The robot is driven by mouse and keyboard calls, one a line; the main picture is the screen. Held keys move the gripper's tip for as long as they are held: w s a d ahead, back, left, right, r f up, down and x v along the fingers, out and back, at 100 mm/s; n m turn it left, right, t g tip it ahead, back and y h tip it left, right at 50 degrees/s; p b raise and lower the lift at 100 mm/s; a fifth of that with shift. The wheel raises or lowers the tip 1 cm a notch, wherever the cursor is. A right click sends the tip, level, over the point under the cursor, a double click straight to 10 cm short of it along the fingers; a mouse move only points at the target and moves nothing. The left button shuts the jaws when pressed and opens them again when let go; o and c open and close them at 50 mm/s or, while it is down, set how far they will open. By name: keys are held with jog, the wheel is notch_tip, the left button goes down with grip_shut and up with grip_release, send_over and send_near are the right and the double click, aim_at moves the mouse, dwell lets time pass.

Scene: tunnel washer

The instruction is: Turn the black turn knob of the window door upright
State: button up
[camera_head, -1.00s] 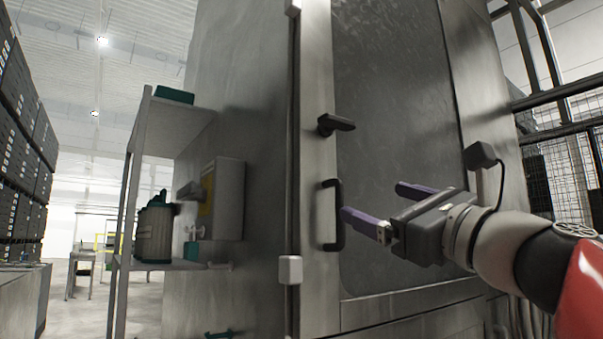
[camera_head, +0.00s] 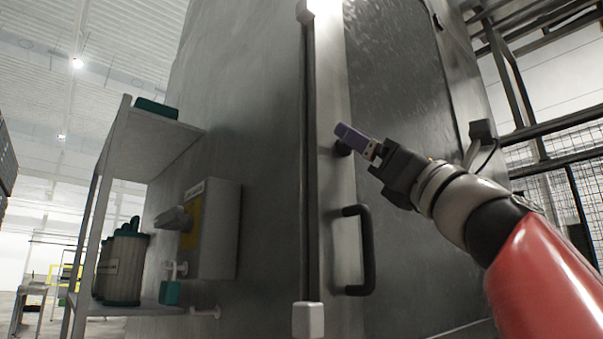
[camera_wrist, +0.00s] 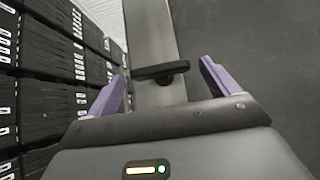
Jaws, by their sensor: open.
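The black turn knob (camera_wrist: 160,71) shows in the wrist view as a bar lying roughly crosswise on the pale metal door frame. It lies between and a little beyond the two purple fingers of my gripper (camera_wrist: 163,80), which are apart with nothing held. In the head view my gripper (camera_head: 355,138) is at the knob (camera_head: 343,148), and its fingers hide most of the knob. Whether the fingers touch the knob I cannot tell. The window door (camera_head: 400,90) is shut, with a dark textured pane. A black pull handle (camera_head: 367,250) is below the knob.
A shelf rack (camera_head: 160,135) and a wall-mounted grey box (camera_head: 213,230) stand to the left. A metal bar with white end blocks (camera_head: 309,160) runs along the door's left edge. Mesh fencing (camera_head: 570,185) stands at the right. Dark stacked crates (camera_wrist: 45,80) show in the wrist view.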

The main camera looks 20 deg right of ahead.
jog(key=shift+p+x, duration=0.35)
jog(key=shift+x, duration=1.2)
jog(key=shift+c, duration=0.5)
jog(key=c, duration=0.9)
